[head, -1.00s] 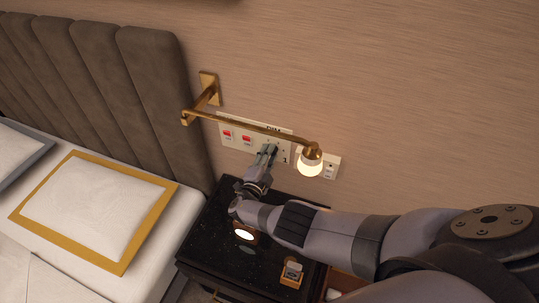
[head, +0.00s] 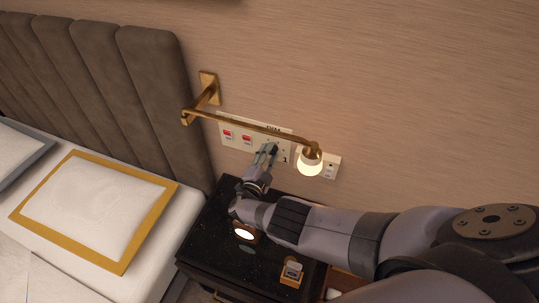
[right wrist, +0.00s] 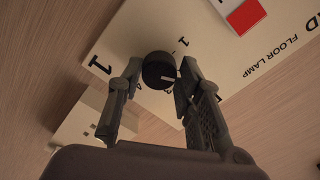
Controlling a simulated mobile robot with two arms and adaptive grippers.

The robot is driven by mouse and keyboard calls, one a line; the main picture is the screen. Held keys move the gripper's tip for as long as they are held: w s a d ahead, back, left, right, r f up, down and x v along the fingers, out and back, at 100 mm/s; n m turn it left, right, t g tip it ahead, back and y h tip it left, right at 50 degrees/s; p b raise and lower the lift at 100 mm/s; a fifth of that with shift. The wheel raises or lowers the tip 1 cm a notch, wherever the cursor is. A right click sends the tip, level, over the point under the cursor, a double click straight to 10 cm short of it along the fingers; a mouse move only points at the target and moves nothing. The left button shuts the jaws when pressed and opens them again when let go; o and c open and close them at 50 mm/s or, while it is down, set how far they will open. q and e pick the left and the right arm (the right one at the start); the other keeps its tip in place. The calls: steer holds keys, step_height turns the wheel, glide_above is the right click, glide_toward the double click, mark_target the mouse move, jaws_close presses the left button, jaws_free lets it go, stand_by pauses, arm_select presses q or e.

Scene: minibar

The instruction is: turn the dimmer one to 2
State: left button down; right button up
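The dimmer knob (right wrist: 159,70) is a dark round knob on the cream switch panel (right wrist: 150,25) in the right wrist view. A short pale mark shows on its right side. Several printed digits sit around it, partly hidden by my fingers. My right gripper (right wrist: 160,72) is open, with one fingertip on each side of the knob and a small gap visible. In the head view my right gripper (head: 266,153) is at the panel (head: 235,146), under the DIM label, and hides the knob. My left gripper is not in view.
A brass wall lamp (head: 250,124) crosses in front of the panel, its lit bulb (head: 309,166) right of my gripper. A black nightstand (head: 205,240) below holds a small lit object (head: 244,234) and a small box (head: 291,273). A bed with a pillow (head: 95,205) is left.

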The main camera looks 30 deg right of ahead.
steer(key=o, duration=0.3)
steer(key=shift+o, duration=0.2)
